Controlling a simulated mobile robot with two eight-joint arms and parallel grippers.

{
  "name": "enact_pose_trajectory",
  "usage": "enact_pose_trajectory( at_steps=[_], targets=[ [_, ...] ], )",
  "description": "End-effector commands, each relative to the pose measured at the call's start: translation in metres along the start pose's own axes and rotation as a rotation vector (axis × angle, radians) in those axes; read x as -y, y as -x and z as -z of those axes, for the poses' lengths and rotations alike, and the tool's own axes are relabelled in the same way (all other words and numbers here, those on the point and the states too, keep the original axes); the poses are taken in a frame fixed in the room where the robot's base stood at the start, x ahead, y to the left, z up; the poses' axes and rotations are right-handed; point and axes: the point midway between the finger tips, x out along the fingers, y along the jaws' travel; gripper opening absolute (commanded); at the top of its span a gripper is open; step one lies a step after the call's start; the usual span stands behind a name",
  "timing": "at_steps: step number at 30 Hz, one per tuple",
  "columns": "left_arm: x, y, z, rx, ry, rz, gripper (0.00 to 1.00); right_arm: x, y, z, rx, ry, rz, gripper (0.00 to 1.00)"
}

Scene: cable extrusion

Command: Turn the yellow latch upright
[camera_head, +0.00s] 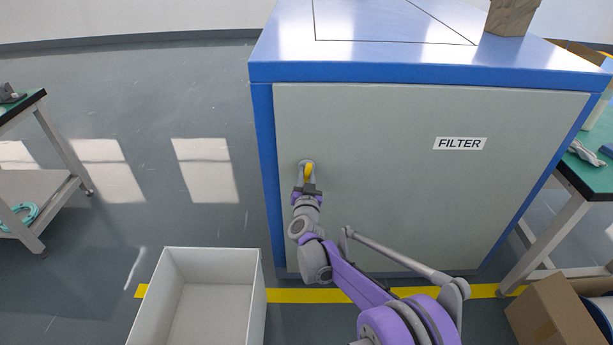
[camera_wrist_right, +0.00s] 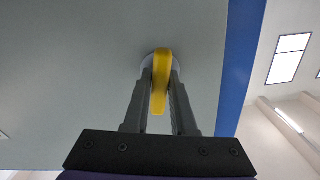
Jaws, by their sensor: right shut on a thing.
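The yellow latch (camera_head: 308,170) sits on a round grey mount near the left edge of the cabinet's grey door (camera_head: 400,190). In the head view it looks close to upright with a slight tilt. My right gripper (camera_head: 307,184) reaches it from below and in front. In the right wrist view the latch (camera_wrist_right: 160,82) lies between the two grey fingers of my right gripper (camera_wrist_right: 160,92), which are shut on it. The latch's lower end shows between the fingers. My left gripper is not in view.
The blue-framed cabinet has a FILTER label (camera_head: 460,143). An open white bin (camera_head: 257,305) stands on the floor in front at left. A cardboard box (camera_head: 555,312) and a green-topped table (camera_head: 590,175) are at right. Another table (camera_head: 40,175) is at far left.

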Motion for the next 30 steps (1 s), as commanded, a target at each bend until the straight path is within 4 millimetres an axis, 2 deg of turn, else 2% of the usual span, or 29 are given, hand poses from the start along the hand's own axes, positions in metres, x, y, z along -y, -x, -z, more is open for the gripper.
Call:
enact_pose_trajectory(
  at_steps=[12,30],
  targets=[
    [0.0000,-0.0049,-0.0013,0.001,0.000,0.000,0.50,0.0001,0.0000,-0.0002,0.000,0.220,0.000,0.00],
    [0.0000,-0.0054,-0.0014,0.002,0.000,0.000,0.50,0.0001,0.0000,0.0001,0.000,0.262,0.000,0.00]
  ],
)
